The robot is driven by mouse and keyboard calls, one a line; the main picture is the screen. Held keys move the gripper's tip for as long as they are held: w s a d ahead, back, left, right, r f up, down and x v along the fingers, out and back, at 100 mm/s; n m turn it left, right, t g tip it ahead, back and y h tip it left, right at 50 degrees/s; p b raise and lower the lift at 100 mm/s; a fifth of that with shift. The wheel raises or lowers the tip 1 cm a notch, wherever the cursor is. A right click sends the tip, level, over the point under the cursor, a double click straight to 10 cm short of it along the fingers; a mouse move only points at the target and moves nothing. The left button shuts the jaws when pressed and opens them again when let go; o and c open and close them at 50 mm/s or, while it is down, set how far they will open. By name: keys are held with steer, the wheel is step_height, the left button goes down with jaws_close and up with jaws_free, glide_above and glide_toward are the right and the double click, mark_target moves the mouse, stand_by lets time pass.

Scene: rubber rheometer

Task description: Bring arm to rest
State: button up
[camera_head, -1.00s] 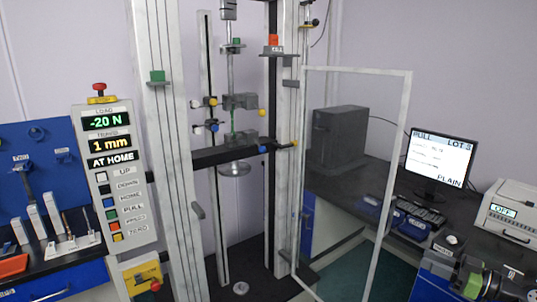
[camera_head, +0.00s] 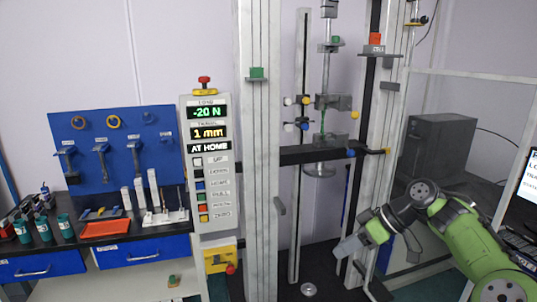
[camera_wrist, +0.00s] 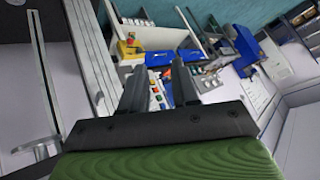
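My green arm reaches in from the lower right of the head view. My gripper (camera_head: 352,258) is in front of the lower right part of the testing machine, pointing left. In the wrist view the two dark fingers of my gripper (camera_wrist: 158,76) stand apart with nothing held between them. The control panel (camera_head: 209,152) reads -20 N, 1 mm and AT HOME.
The machine's pale column (camera_head: 259,150) and dark crossbar (camera_head: 290,156) stand close to my arm. A clear framed door (camera_head: 470,75) is behind it at right. A blue tool board (camera_head: 115,150) and bench with an orange tray (camera_head: 106,229) are at left. A dark cabinet (camera_head: 437,150) stands at right.

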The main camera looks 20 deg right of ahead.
steer(key=s+a+f+m+g+h, duration=0.1)
steer(key=s+a+g+h, duration=0.3)
steer(key=a, duration=1.2)
steer(key=s+a+m+t+h, duration=0.2)
steer(key=s+m+t, duration=0.3)
steer(key=s, duration=1.6)
steer(key=shift+f+m+h, duration=0.35)
steer(key=shift+m+h, duration=0.25)
steer(key=shift+h, duration=0.3)
steer(key=shift+s, duration=0.1)
steer(key=shift+o, duration=0.5)
